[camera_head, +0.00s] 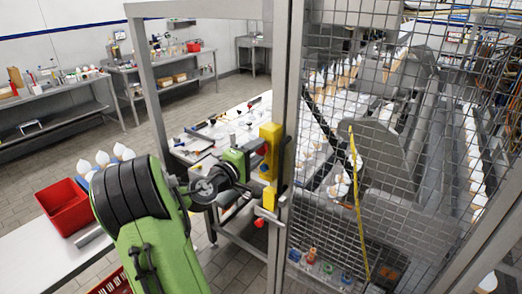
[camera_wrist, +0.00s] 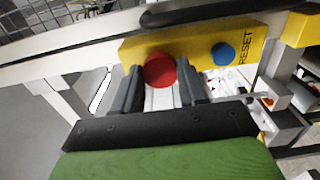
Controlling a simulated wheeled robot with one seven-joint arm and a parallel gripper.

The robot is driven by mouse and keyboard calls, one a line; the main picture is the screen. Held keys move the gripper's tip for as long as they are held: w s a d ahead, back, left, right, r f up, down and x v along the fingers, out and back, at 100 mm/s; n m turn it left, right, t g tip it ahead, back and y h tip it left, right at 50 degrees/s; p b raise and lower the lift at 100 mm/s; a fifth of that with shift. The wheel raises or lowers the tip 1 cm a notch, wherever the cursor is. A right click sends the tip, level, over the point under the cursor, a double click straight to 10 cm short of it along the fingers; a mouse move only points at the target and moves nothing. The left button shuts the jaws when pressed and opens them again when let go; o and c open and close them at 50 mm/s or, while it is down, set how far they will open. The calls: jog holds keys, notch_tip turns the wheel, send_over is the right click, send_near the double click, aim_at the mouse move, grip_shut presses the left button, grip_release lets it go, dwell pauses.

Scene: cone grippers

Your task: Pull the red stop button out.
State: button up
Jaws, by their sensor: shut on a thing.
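The red stop button (camera_wrist: 159,70) sits on a yellow control box (camera_wrist: 190,48), beside a blue button (camera_wrist: 223,53) near the word RESET. In the wrist view the two dark fingers of my gripper (camera_wrist: 157,84) stand on either side of the red button, shut on it. In the head view the yellow box (camera_head: 269,152) is fixed to a grey post, and my gripper (camera_head: 257,152) reaches its left side. The red button shows there only as a small patch (camera_head: 264,149), partly hidden by my gripper.
A wire mesh fence (camera_head: 400,130) stands right of the post. A red knob (camera_head: 259,223) on a latch lies below the yellow box. A red bin (camera_head: 64,205) sits on the white table at left. A cluttered white table (camera_head: 205,140) stands behind my arm.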

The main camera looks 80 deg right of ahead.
jog(key=shift+w+a+f, duration=0.15)
jog(key=shift+f, duration=0.1)
jog(key=shift+a, duration=0.2)
dwell(0.3)
jog(key=o, duration=1)
jog(key=shift+w+a+r, duration=0.15)
jog(key=shift+a, duration=0.1)
jog(key=shift+d, duration=0.15)
jog(key=shift+r, duration=0.1)
jog(key=b+v, duration=0.2)
jog(key=v, duration=0.5)
jog(key=shift+b, duration=0.35)
